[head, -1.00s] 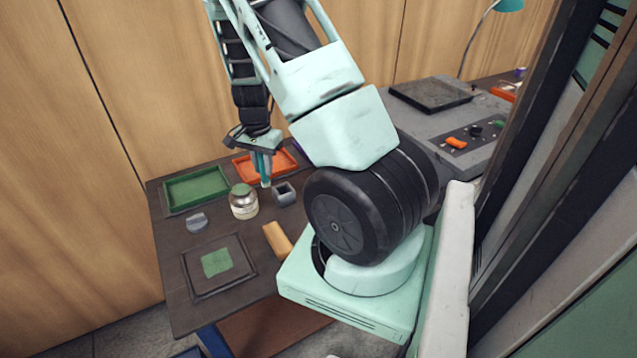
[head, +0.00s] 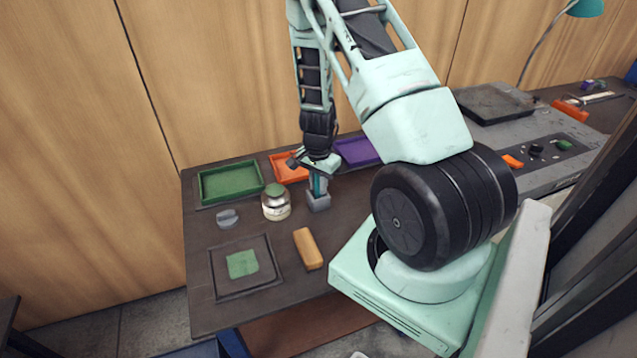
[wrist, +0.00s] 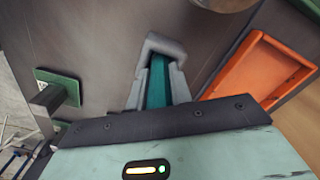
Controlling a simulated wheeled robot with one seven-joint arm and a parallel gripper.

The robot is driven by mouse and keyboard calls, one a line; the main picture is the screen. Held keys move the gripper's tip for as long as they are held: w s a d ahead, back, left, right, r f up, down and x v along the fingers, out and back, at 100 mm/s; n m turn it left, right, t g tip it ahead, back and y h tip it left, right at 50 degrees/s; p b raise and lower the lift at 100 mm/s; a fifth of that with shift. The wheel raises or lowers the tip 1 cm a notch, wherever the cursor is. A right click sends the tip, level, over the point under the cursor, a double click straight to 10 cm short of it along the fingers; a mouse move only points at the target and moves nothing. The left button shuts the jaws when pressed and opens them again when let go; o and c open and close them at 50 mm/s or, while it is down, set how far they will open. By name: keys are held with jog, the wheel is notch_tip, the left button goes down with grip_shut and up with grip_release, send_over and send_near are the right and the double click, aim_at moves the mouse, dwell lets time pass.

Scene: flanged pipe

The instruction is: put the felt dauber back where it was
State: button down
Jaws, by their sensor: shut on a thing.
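My gripper (head: 318,182) is over the grey square holder (head: 318,203) on the dark table. It is shut on the felt dauber, whose teal shaft shows between the fingers in the wrist view (wrist: 158,82). The dauber looks close to upright, with its lower end at the holder's opening. In the wrist view the grey holder wall (wrist: 160,43) wraps around the far side of the teal shaft. The felt tip is hidden, so I cannot tell how deep it sits.
A jar with a green lid (head: 276,205) stands just left of the holder. Behind are a green tray (head: 230,182), an orange tray (head: 284,168) and a purple tray (head: 357,152). A tan block (head: 308,248) and a framed mat (head: 219,274) lie in front.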

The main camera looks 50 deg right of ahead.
jog(key=shift+f, duration=0.25)
jog(key=c, duration=1.3)
grip_release()
jog(key=shift+o, duration=0.2)
